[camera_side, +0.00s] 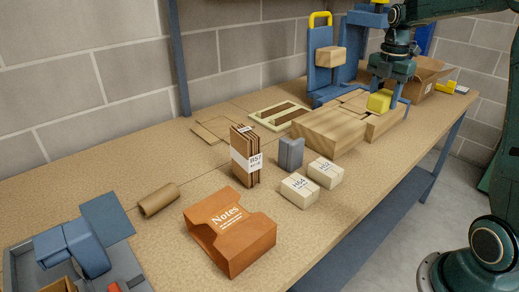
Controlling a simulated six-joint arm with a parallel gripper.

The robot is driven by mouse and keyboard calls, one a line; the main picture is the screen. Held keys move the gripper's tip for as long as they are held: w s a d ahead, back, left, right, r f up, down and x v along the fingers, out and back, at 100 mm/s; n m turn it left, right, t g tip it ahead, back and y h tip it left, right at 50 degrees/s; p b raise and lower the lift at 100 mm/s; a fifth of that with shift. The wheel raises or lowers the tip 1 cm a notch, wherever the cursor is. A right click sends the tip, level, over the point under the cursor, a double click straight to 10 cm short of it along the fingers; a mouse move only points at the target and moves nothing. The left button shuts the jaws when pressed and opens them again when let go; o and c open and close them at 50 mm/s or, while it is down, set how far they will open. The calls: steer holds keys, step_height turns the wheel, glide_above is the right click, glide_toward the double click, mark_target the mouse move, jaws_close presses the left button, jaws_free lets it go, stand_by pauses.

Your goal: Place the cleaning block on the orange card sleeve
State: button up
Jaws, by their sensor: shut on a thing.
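A yellow block, which I take to be the cleaning block (379,102), is between the fingers of my gripper (385,98). My gripper is shut on it, over the pale wooden blocks at the far right of the bench; whether the block touches the wood I cannot tell.
Between my gripper and the sleeve are pale wooden blocks (328,131), a grey block (291,153), two wrapped white blocks (299,190) and an upright card bundle (240,170). A brown roll (159,199) lies left of the sleeve. A blue stand (322,78) and cardboard box (421,82) are at the back.

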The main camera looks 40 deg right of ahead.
steer(key=w+a+r+n, duration=0.2)
steer(key=w+a+n, duration=0.2)
steer(key=w+a, duration=0.5)
step_height(320, 180, up, 5)
steer(key=n, duration=1)
glide_above(228, 218)
step_height(228, 218, down, 15)
steer(key=shift+f, duration=0.2)
steer(key=shift+f, duration=2.1)
steer(key=shift+f, duration=0.2)
